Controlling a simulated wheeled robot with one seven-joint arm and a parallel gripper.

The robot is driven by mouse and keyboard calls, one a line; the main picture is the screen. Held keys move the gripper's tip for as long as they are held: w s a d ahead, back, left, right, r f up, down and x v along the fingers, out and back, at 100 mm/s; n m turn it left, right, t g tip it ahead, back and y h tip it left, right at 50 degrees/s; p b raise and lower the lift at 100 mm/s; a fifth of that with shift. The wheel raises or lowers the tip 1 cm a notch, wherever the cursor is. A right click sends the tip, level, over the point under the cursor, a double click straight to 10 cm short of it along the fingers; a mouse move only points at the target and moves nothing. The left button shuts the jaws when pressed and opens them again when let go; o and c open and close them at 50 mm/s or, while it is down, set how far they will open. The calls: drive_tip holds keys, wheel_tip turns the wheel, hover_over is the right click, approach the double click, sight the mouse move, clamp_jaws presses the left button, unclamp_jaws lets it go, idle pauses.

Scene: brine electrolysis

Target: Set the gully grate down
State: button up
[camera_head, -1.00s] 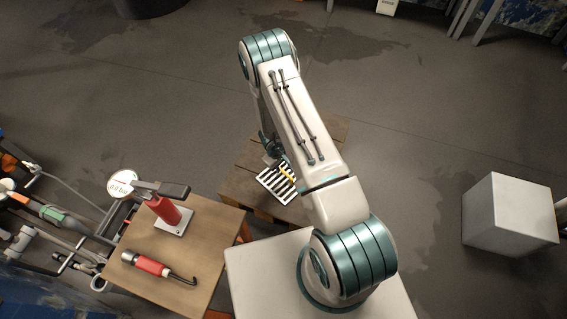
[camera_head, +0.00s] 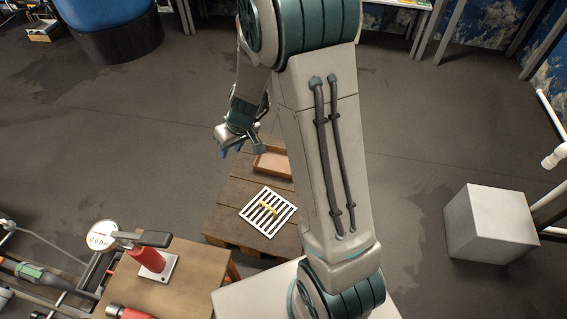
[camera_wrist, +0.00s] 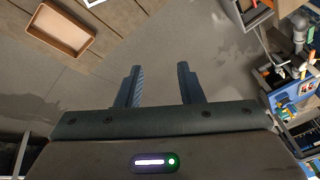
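The gully grate (camera_head: 268,212) is a white slatted square with a yellow bar across its middle. It lies flat on a low wooden pallet table (camera_head: 229,194) in the head view. My gripper (camera_head: 232,151) is up and to the left of the grate, apart from it. In the wrist view my gripper (camera_wrist: 158,88) has its two blue fingers spread, with only floor between them. A white corner at the top of the wrist view (camera_wrist: 91,3) looks like the grate's edge.
A shallow brown tray (camera_head: 272,163) sits on the pallet behind the grate, and it also shows in the wrist view (camera_wrist: 61,30). A wooden table (camera_head: 190,281) with a red pump-like tool (camera_head: 148,258) stands at left. A white cube (camera_head: 490,224) stands at right.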

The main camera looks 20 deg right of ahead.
drive_tip(key=s+d+r+m+h, duration=0.1)
drive_tip(key=s+d+r, duration=0.2)
drive_tip(key=s+r, duration=0.4)
drive_tip(key=s+d+r+m+g+h, duration=0.1)
drive_tip(key=s+d+r, duration=0.3)
drive_tip(key=s, duration=0.9)
wheel_tip(320, 180, up, 3)
drive_tip(key=shift+s+m+h, duration=0.35)
drive_tip(key=shift+m+h, duration=0.25)
drive_tip(key=shift+m, duration=0.1)
